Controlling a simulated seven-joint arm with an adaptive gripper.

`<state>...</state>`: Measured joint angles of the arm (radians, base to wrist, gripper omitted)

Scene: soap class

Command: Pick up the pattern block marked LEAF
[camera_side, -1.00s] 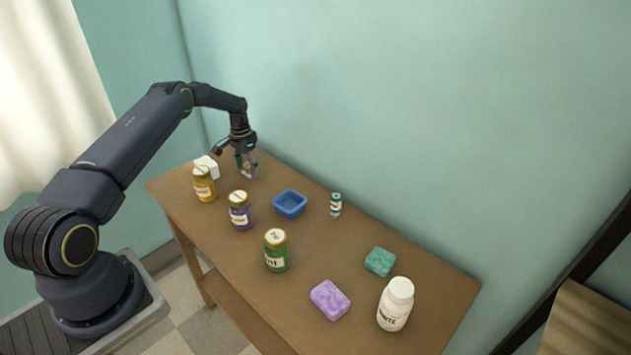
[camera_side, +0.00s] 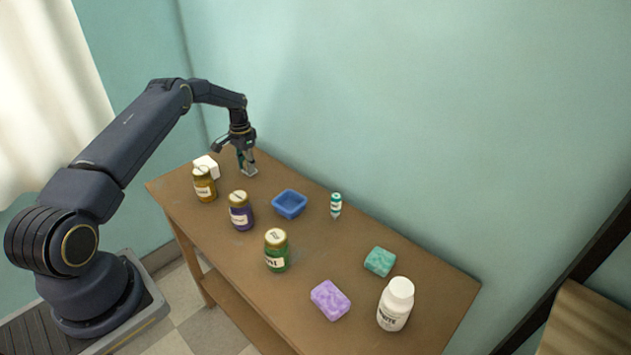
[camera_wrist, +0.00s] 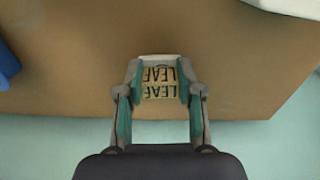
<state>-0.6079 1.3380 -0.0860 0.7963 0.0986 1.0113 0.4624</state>
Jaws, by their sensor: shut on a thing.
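The pattern block marked LEAF (camera_wrist: 160,83) shows in the wrist view between the fingers, with its lettering up. My gripper (camera_wrist: 160,100) is shut on it, a finger against each side. In the side view my gripper (camera_side: 247,168) is low at the far left end of the table, beside the white block. The LEAF block is mostly hidden by the fingers there, and I cannot tell whether it touches the table.
On the wooden table (camera_side: 330,253) stand a white block (camera_side: 207,166), amber (camera_side: 204,187), purple (camera_side: 240,215) and green (camera_side: 276,255) jars, a blue tray (camera_side: 290,197), a small vial (camera_side: 336,204), teal (camera_side: 379,262) and lilac (camera_side: 330,300) soaps, and a white bottle (camera_side: 395,308).

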